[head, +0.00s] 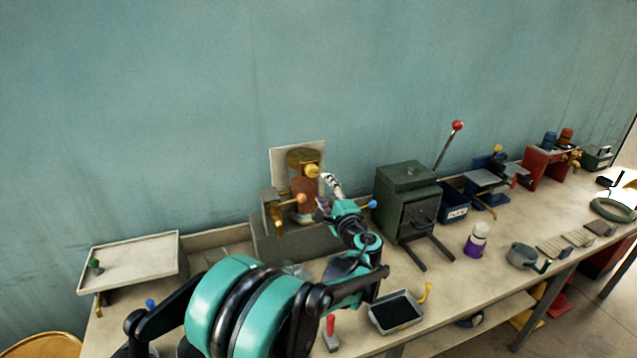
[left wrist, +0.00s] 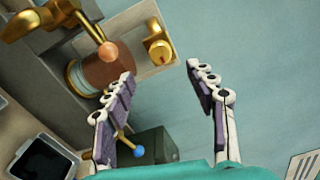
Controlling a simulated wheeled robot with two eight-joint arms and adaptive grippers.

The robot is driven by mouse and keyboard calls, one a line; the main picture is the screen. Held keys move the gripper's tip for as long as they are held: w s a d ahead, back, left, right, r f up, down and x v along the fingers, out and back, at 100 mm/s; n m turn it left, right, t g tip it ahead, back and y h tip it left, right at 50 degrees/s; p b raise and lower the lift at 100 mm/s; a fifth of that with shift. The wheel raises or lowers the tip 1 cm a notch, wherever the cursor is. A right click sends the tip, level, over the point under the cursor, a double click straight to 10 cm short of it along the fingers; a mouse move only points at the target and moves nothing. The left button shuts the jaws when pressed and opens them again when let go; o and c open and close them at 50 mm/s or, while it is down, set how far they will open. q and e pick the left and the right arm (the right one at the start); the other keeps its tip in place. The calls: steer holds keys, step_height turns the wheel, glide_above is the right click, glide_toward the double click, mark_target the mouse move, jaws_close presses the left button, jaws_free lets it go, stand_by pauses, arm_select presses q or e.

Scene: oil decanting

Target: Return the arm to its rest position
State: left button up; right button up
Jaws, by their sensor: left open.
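My left arm, teal and black, reaches forward over the bench. Its gripper (head: 328,192) is beside the brass and copper oil apparatus (head: 303,190) at the back of the bench. In the left wrist view the gripper's two fingers (left wrist: 160,74) are spread wide with nothing between them. Whether a finger touches the apparatus is hard to tell. My right gripper is in neither view.
A dark green press (head: 408,190) with a red-knobbed lever stands right of the gripper. A black-lined tray (head: 397,310) and a purple-and-white bottle (head: 477,239) sit nearer. A pale raised tray (head: 130,262) is at left. The wall (head: 180,100) rises behind; space above the bench is clear.

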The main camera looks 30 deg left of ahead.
arm_select(q)
steer(key=shift+v, duration=1.2)
